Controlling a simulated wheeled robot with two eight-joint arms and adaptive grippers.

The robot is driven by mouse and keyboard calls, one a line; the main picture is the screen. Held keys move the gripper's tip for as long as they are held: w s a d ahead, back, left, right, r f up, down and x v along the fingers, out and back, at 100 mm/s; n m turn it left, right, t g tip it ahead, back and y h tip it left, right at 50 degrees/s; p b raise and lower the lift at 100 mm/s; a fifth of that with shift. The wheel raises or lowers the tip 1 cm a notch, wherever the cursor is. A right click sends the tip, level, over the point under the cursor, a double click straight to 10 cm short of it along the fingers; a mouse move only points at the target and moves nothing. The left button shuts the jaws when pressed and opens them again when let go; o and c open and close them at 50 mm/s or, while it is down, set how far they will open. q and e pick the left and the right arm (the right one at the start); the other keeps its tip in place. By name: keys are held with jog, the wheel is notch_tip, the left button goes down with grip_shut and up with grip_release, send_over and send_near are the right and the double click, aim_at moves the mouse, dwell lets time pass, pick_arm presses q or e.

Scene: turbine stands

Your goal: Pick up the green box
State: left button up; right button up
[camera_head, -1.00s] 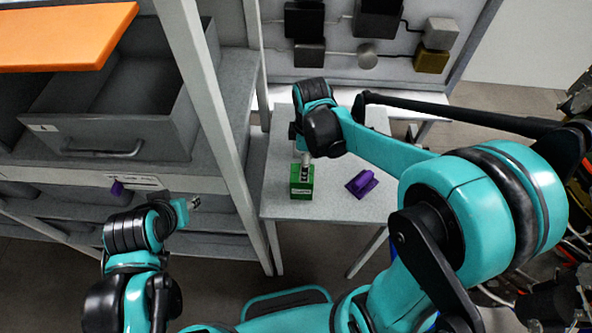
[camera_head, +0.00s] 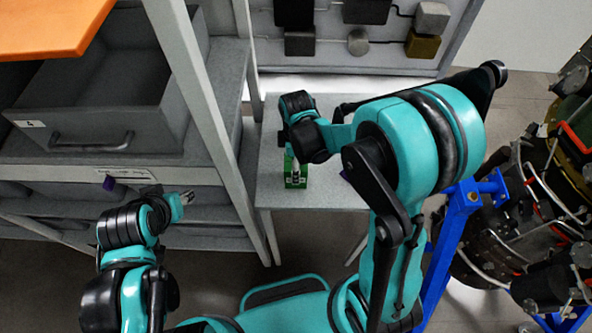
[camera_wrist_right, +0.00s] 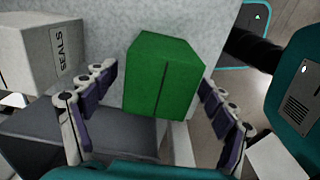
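The green box (camera_head: 303,180) is on the small grey table (camera_head: 270,192), partly covered by my right gripper (camera_head: 292,170) in the head view. In the right wrist view the green box (camera_wrist_right: 160,78) is upright between the two spread fingers of my right gripper (camera_wrist_right: 160,88). A narrow gap shows at the left finger; the right fingertip is very close to the box, and I cannot tell whether it touches. My left gripper (camera_head: 187,197) is empty, in front of the shelf at the left; its fingers are too small to judge.
A purple part (camera_head: 345,174) on the table is mostly hidden by my right arm. A grey shelf with an open drawer (camera_head: 95,140) stands left, its post beside the table. A turbine on a blue stand (camera_head: 455,215) is at the right. A labelled pale box (camera_wrist_right: 45,50) shows in the wrist view.

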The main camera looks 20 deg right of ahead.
jog(key=c, duration=1.7)
jog(key=shift+o, duration=0.2)
jog(key=shift+r, duration=0.15)
jog(key=shift+r, duration=0.25)
jog(key=r, duration=0.2)
jog(key=r+p, duration=0.1)
jog(key=r, duration=0.1)
jog(key=shift+s+d, duration=0.2)
jog(key=s+d+r+p, duration=0.1)
jog(key=s+d+r, duration=0.5)
jog(key=s+d, duration=0.1)
jog(key=shift+s+d+r, duration=0.15)
jog(key=shift+s+d, duration=0.15)
jog(key=shift+d, duration=0.3)
